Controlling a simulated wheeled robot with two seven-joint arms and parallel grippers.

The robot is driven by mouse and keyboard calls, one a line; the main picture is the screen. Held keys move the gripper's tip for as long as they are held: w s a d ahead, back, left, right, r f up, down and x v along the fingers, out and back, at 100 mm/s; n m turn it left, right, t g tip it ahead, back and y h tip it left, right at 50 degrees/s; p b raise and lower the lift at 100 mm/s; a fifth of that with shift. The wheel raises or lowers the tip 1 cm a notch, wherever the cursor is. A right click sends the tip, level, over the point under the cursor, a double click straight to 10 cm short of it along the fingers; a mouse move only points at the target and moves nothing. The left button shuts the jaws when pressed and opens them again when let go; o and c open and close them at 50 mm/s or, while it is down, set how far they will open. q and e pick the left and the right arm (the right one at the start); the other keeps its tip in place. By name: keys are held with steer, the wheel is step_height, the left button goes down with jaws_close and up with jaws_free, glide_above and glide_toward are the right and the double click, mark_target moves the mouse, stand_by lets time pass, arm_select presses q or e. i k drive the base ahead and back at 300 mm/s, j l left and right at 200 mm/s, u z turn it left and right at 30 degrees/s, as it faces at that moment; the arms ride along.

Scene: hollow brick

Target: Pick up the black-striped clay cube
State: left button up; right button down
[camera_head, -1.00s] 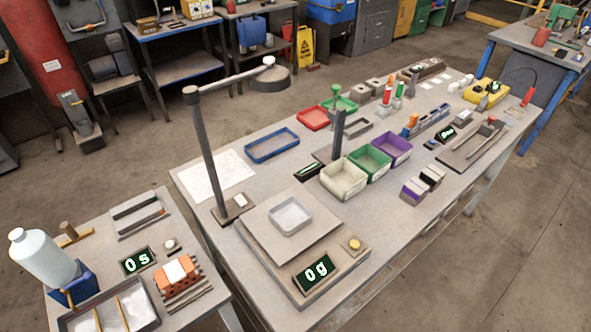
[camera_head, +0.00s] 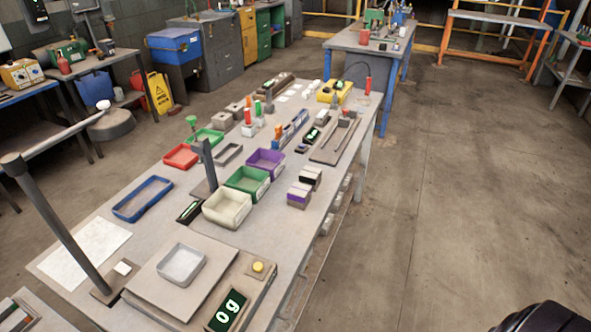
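A small cluster of light-topped clay cubes stands near the right edge of the long table (camera_head: 120,235), right of the bins. The farther part, with dark black sides, looks like the black-striped clay cube (camera_head: 311,177). The nearer part has purple bands and looks like a purple-striped cube (camera_head: 299,195). The stripes are too small to read clearly, and so is how many cubes there are. Neither of my grippers shows. A dark rounded shape at the bottom right corner looks like part of my own body.
Cream (camera_head: 227,209), green (camera_head: 247,183) and purple (camera_head: 266,162) bins stand left of the cubes. A scale with a tray (camera_head: 181,264) and a "0g" display (camera_head: 226,309) is at the near end. A tall post (camera_head: 55,225) rises at left. Floor right of the table is clear.

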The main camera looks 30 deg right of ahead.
mark_target(309, 176)
steer(key=i+l+u, duration=0.15)
steer(key=l, duration=0.5)
steer(key=i+l+u, duration=0.15)
steer(key=l, duration=0.55)
steer(key=l+u, duration=0.15)
steer(key=l, duration=0.5)
steer(key=i, duration=0.05)
